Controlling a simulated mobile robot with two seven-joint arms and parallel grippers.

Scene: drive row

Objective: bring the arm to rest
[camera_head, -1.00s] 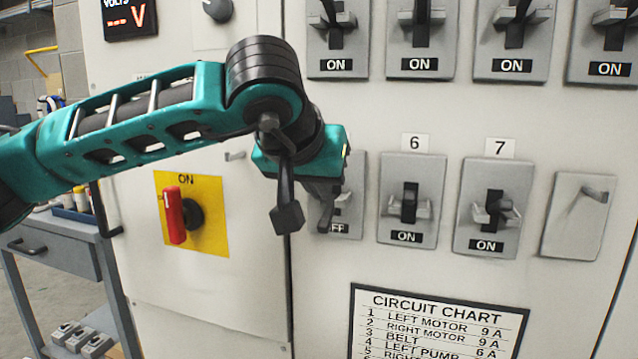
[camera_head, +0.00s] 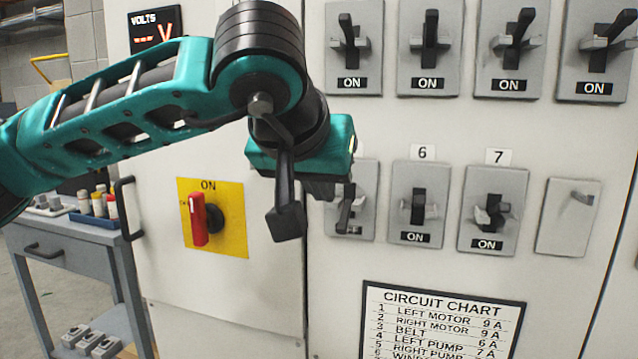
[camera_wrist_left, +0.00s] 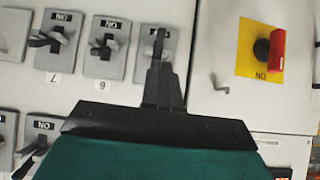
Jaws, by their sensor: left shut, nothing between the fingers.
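My left arm reaches in from the left across the front of the grey cabinet. Its gripper (camera_head: 322,188) points at the panel beside the switch left of number 6 (camera_head: 350,205) and partly covers it in the head view. In the left wrist view the gripper's fingers (camera_wrist_left: 160,75) are together and empty, overlapping that same switch's plate (camera_wrist_left: 168,40). Whether they touch the switch I cannot tell. That switch's lever hangs down in the head view; its label is not clearly readable now. My right gripper is not in view.
Switch 6 (camera_head: 420,205), switch 7 (camera_head: 491,212) and the upper row (camera_head: 428,50) read ON. A red rotary handle (camera_head: 198,220) on a yellow plate (camera_head: 232,232) sits below my arm. A cabinet door handle (camera_head: 127,208) sticks out near a grey cart (camera_head: 75,260) at left.

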